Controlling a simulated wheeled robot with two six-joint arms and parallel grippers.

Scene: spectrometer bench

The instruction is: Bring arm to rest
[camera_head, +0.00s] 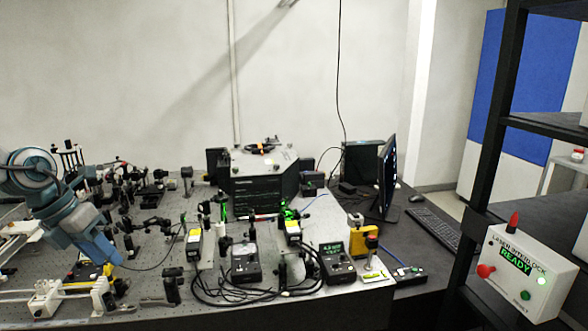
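My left arm comes in from the left edge, with a round grey joint and a blue forearm. It bends down toward the front left of the optical bench (330,300). My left gripper (112,256) is at its lower end, pointing down and right above the bench. It is just above a white and black mount assembly (98,290). I see nothing clearly held, but the fingers are too small and blended to tell open from shut. My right gripper and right arm are not in view.
Several optic mounts and black instruments with cables crowd the bench. A dark octagonal housing (262,175) stands at the back. A monitor (387,175) and keyboard (432,229) are at the right. A laser interlock box (515,270) reading READY hangs on a black rack (492,130).

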